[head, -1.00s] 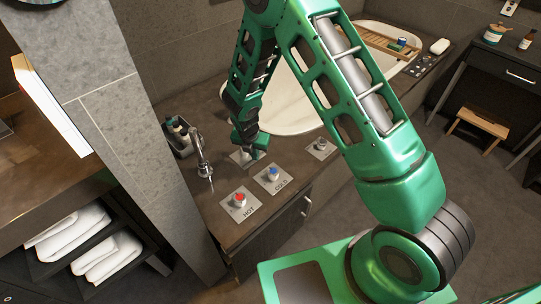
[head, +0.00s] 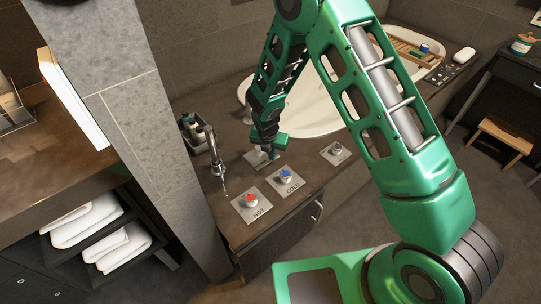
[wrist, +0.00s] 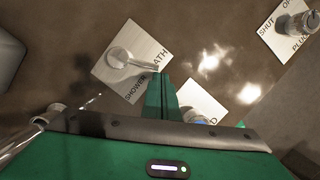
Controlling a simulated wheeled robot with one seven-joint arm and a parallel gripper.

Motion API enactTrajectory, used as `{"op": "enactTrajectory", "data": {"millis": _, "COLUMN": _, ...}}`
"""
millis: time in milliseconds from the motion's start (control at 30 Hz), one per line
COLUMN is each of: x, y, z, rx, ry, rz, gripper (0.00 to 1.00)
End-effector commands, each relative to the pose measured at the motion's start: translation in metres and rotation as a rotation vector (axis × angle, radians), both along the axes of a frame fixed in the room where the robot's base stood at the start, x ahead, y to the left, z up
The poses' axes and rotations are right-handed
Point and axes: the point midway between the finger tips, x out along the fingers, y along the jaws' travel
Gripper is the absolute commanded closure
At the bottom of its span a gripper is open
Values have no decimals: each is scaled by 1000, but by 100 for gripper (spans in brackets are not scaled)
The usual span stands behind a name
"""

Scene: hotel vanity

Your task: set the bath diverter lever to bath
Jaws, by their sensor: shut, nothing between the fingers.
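The bath diverter is a pale plate (wrist: 113,80) marked SHOWER and BATH, with a round metal hub and a thin lever (wrist: 138,64). The lever points right and slightly down in the wrist view, between the two words and close to the BATH lettering. In the head view the plate (head: 254,160) lies on the counter, partly hidden by my gripper (head: 270,153). My gripper (wrist: 161,90) is shut and empty. Its green fingertips are beside the lever's free end; I cannot tell whether they touch.
The red HOT knob (head: 251,200) and blue COLD knob (head: 286,176) stand in front on their plates. A third, plain metal knob (head: 336,149) is to the right. The faucet (head: 215,155) and a bottle caddy (head: 193,133) are left; the white bathtub (head: 312,112) is behind.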

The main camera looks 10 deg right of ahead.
Motion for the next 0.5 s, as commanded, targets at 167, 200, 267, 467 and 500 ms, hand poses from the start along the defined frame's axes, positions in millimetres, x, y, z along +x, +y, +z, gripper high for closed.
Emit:
{"op": "enactTrajectory", "data": {"millis": 167, "x": -5, "y": 3, "z": -1, "rx": 0, "ry": 0, "rz": 0, "gripper": 100}}
{"op": "enactTrajectory", "data": {"millis": 200, "x": -8, "y": 5, "z": -2, "rx": 0, "ry": 0, "rz": 1, "gripper": 100}}
{"op": "enactTrajectory", "data": {"millis": 267, "x": -14, "y": 8, "z": -4, "rx": 0, "ry": 1, "rz": 3, "gripper": 100}}
{"op": "enactTrajectory", "data": {"millis": 467, "x": -29, "y": 16, "z": 13, "rx": 1, "ry": -3, "rz": 0, "gripper": 100}}
{"op": "enactTrajectory", "data": {"millis": 500, "x": -31, "y": 17, "z": 21, "rx": 2, "ry": -3, "rz": 0, "gripper": 100}}
